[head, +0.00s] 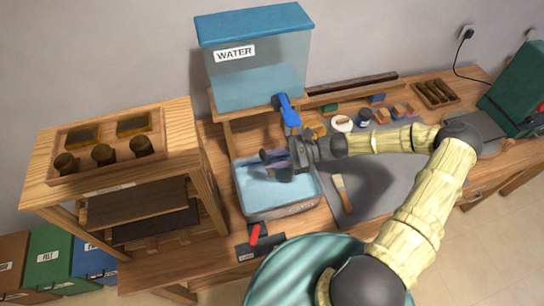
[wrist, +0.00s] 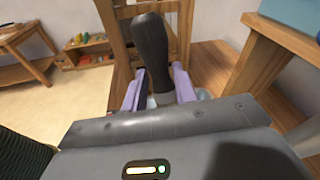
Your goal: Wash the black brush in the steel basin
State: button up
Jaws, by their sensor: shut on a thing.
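The steel basin (head: 280,212) stands on the bench and holds pale blue water. My gripper (head: 275,156) is over the back part of the basin, below the blue tap handle. In the wrist view my gripper (wrist: 158,88) has its purple fingers shut on the black brush (wrist: 151,50). The dark rounded handle stands up between the fingers. The brush's lower end is hidden by my gripper, so I cannot tell whether it touches the water.
A water tank (head: 258,75) with a blue tap (head: 288,110) stands behind the basin. A wooden rack (head: 110,165) is at the left.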

aim_at(273, 172)
jog(key=shift+s+d, duration=0.1)
jog(key=shift+s, duration=0.15)
notch_tip(273, 172, down, 6)
jog(key=b, duration=0.5)
jog(key=shift+w+f, duration=0.1)
jog(key=shift+f, duration=0.15)
notch_tip(273, 172, down, 8)
jog(key=b, duration=0.5)
dwell(0.4)
jog(key=d, duration=0.2)
jog(key=w+d+b, duration=0.1)
jog(key=shift+w+d, duration=0.1)
jog(key=shift+d, duration=0.3)
jog(key=shift+a, duration=0.1)
jog(key=shift+s+a+p, duration=0.3)
jog(key=shift+a, duration=0.65)
jog(key=shift+s+a+p, duration=0.25)
jog(key=shift+s+a, duration=0.05)
jog(key=shift+a, duration=0.6)
